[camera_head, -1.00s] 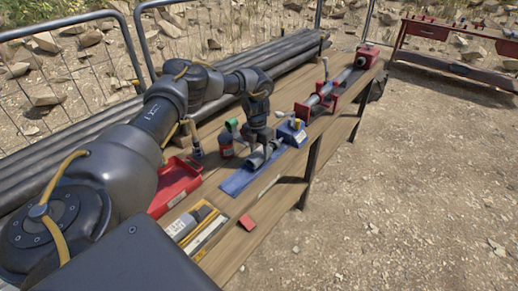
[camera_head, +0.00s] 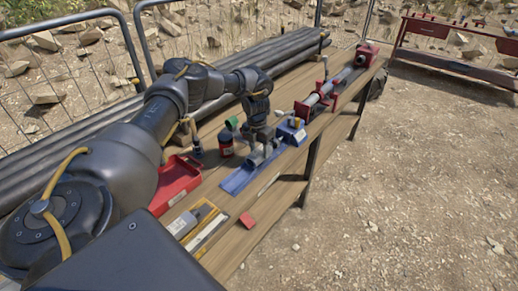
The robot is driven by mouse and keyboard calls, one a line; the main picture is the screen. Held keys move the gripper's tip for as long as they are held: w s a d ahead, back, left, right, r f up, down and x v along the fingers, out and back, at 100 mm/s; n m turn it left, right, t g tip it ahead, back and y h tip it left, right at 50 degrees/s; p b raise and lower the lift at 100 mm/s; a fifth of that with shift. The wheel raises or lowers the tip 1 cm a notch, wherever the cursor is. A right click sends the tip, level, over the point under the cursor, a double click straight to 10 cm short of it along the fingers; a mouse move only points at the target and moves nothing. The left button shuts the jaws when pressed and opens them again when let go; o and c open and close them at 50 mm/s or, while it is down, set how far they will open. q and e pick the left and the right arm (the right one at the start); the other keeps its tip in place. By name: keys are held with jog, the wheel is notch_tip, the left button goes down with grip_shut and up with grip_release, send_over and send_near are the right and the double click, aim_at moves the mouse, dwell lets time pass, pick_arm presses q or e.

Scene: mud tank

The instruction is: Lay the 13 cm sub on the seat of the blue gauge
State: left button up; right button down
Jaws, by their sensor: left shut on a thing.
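My left gripper (camera_head: 264,154) is low over the far part of a flat blue strip (camera_head: 238,181) on the bench. It is shut on a short grey cylindrical piece (camera_head: 256,158), which looks like the sub; my fingers partly hide it. I cannot tell whether the piece touches the strip. A blue block (camera_head: 291,132) with a pale label and a small fitting on top stands just beyond and right of the gripper; it looks like the blue gauge. Its seat cannot be made out. My right gripper is not in view.
A red bottle (camera_head: 226,145) and a green-topped piece (camera_head: 232,123) stand left of the gripper. A red tray (camera_head: 178,181) lies nearer. A red clamped pipe rig (camera_head: 325,95) is beyond.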

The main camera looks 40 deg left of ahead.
pick_arm(q)
jog(key=shift+f, duration=0.5)
dwell(0.3)
jog(key=o, duration=1.8)
notch_tip(320, 180, up, 7)
jog(key=p, duration=0.6)
jog(key=shift+s, duration=0.1)
jog(key=shift+r, duration=0.1)
